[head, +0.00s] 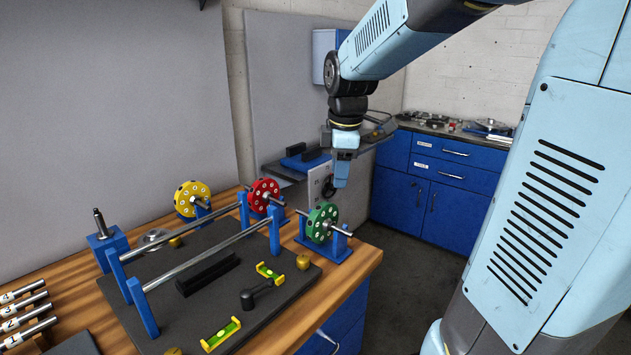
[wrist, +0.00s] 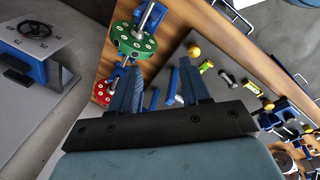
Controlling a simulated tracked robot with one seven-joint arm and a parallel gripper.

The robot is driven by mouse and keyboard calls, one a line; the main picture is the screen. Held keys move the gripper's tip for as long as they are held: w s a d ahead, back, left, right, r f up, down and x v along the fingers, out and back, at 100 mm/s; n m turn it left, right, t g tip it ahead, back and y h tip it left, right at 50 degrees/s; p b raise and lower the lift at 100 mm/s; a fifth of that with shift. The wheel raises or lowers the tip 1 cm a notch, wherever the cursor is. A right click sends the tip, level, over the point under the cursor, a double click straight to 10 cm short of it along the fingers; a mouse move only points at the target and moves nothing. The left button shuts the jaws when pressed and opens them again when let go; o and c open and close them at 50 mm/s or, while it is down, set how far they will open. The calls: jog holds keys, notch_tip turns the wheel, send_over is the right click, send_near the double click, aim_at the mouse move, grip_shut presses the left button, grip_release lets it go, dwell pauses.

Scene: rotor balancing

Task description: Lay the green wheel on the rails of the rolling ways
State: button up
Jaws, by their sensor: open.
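The green wheel (head: 322,222) sits upright on its axle in a blue stand (head: 337,247) at the right end of the bench; it also shows in the wrist view (wrist: 134,41), at the upper left of the jaws. The rolling ways have two parallel steel rails (head: 207,258) on blue posts, on a dark base plate (head: 275,318). No wheel lies on the rails. My gripper (head: 341,180) is above and a little behind the green wheel, apart from it, pointing down. In the wrist view its two fingers (wrist: 158,88) are spread, with nothing between them.
A red wheel (head: 264,194) and a yellow wheel (head: 191,198) stand in holders behind the rails. Numbered rods (head: 24,312) lie at the left. A grey machine (head: 306,172) stands behind.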

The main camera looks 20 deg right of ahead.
aim_at(322, 204)
jog(key=w+f+n, duration=0.2)
jog(key=w+n, duration=0.1)
jog(key=w+f+n+g, duration=0.1)
jog(key=w+f+n, duration=0.1)
jog(key=w+n, duration=0.1)
jog(key=w+f+n+g, duration=0.1)
jog(key=w+f+n, duration=0.2)
jog(key=w, duration=0.1)
jog(key=shift+w+f, duration=0.1)
jog(key=shift+w, duration=0.2)
jog(key=shift+w+f+n, duration=0.3)
jog(key=shift+f+n, duration=0.05)
jog(key=shift+n, duration=0.05)
notch_tip(322, 204, down, 9)
jog(key=shift+r, duration=0.2)
jog(key=shift+s+f, duration=0.3)
jog(key=shift+f, duration=0.45)
grip_shut()
jog(key=shift+w+a+r, duration=0.1)
jog(key=shift+w+r, duration=0.1)
jog(key=shift+r, duration=0.25)
jog(key=shift+w+r, duration=0.2)
jog(key=shift+r, duration=2.5)
